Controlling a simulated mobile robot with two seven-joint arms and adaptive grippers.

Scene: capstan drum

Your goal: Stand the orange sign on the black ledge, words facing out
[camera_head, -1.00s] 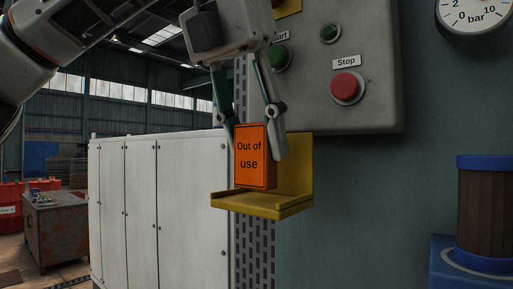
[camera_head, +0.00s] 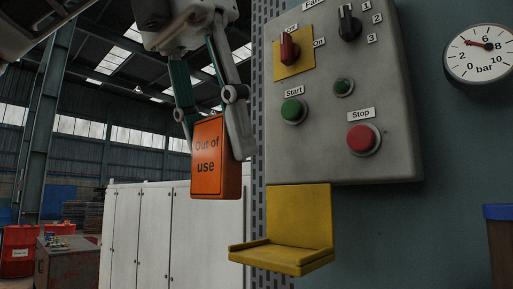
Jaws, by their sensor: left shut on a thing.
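The orange sign (camera_head: 208,181), a block with the black words "Out of use", is upright. Its words face my camera. My left gripper (camera_head: 217,146) comes down from above and is shut on the sign, with a finger on each side of its upper part. The sign hangs in the air, up and to the left of a yellow ledge (camera_head: 299,253) with a low front lip and a tall back plate. The yellow ledge is empty. No black ledge shows in this view. My right gripper is not in view.
A grey control panel (camera_head: 325,150) with switches, Start and Stop buttons is right of the sign, above the yellow ledge. A pressure gauge (camera_head: 478,55) is at the upper right. White cabinets (camera_head: 140,235) stand behind, at the lower left.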

